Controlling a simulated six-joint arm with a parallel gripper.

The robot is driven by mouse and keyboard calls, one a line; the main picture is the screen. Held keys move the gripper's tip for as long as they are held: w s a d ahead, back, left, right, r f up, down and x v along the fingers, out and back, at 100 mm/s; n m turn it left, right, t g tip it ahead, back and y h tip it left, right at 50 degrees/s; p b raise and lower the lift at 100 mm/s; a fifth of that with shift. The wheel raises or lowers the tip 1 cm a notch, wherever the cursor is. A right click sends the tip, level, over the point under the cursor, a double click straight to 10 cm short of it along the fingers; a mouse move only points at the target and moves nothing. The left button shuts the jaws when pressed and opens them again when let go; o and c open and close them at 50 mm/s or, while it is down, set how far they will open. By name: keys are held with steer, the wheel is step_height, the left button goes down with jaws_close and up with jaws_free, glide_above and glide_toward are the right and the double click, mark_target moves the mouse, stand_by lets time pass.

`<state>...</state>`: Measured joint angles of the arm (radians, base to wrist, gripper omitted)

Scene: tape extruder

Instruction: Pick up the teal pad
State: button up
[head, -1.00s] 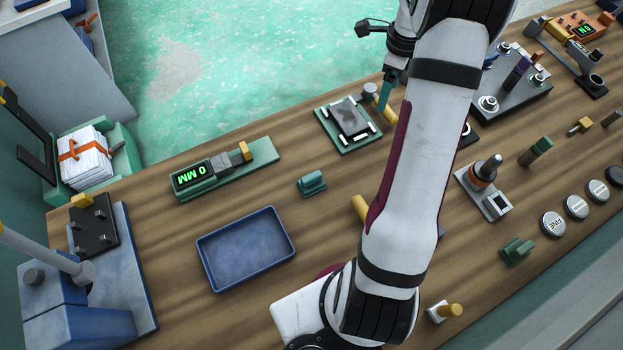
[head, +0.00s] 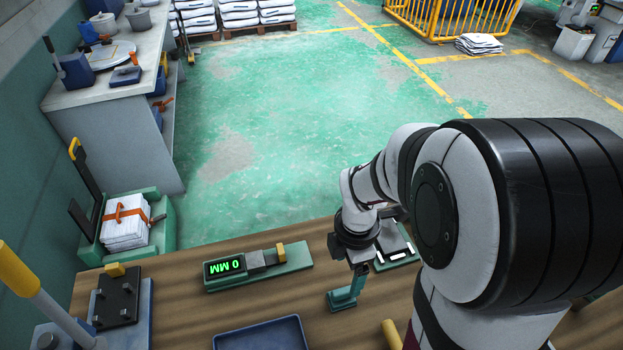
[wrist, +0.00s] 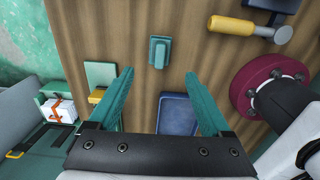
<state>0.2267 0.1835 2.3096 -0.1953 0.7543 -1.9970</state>
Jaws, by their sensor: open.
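The teal pad (head: 341,300) is a small block with a raised grip on a flat base, lying on the wooden bench behind the blue tray. In the wrist view the pad (wrist: 159,52) lies beyond my fingertips, roughly midway between their lines and apart from them. My gripper (wrist: 158,75) is open and empty, with two teal fingers spread apart. In the head view my gripper (head: 356,286) points down at the pad, and a finger overlaps the pad's right part there.
A green gauge reading 0 MM (head: 259,266) lies left of the pad. A blue tray (head: 260,334) is in front. A green-framed plate (head: 398,257) is behind right, partly hidden by my arm. A yellow-handled tool (wrist: 248,27) lies nearby.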

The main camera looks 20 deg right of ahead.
mark_target(343, 291)
step_height(343, 291, down, 11)
steer(key=shift+a+r, duration=0.1)
steer(key=shift+r, duration=0.1)
jaws_close()
stand_by(0.3)
